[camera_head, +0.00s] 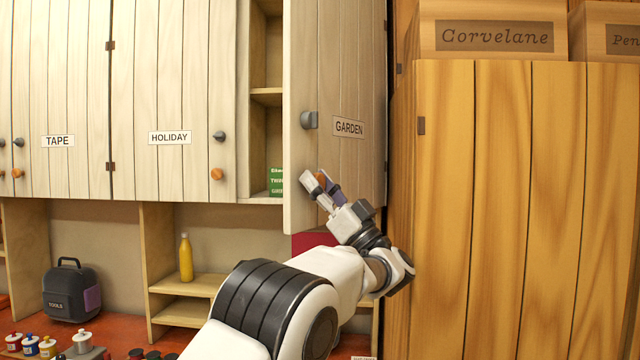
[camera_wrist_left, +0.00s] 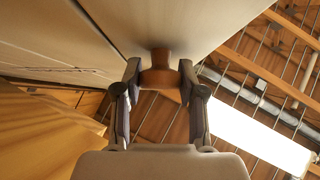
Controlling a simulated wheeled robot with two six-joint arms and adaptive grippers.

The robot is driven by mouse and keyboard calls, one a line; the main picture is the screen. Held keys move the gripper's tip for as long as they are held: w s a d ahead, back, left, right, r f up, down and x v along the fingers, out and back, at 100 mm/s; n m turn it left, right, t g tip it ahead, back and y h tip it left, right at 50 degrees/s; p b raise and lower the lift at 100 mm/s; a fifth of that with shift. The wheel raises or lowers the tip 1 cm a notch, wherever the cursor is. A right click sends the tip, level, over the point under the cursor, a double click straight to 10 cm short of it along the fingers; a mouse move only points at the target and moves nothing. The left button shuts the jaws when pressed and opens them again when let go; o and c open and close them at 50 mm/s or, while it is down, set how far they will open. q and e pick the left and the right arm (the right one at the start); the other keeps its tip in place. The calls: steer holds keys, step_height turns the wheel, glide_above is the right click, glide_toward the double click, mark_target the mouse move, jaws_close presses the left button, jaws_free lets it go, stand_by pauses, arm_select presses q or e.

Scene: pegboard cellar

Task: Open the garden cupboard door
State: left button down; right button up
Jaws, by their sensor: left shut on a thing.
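The garden cupboard door (camera_head: 340,80) is pale planked wood with a GARDEN label (camera_head: 349,127). It stands partly open, swung out on its right side, with shelves showing through the gap at its left. It has a grey knob (camera_head: 309,120) and below that an orange-brown knob, partly hidden by my gripper. My left gripper (camera_head: 321,184) is shut on this lower knob. In the left wrist view the brown knob (camera_wrist_left: 160,76) sits between the two fingers, against the door face (camera_wrist_left: 170,22). My right gripper is not in view.
The HOLIDAY cupboard door (camera_head: 170,90) is closed at the left. A tall wooden cabinet (camera_head: 500,200) stands close on the right, with boxes on top. Below are a yellow bottle (camera_head: 186,258), a dark tool bag (camera_head: 71,291) and small pots on a red-brown bench.

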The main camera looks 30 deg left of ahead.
arm_select(q)
steer(key=c, duration=0.7)
jaws_free()
steer(key=shift+d, duration=0.1)
steer(key=v, duration=1.2)
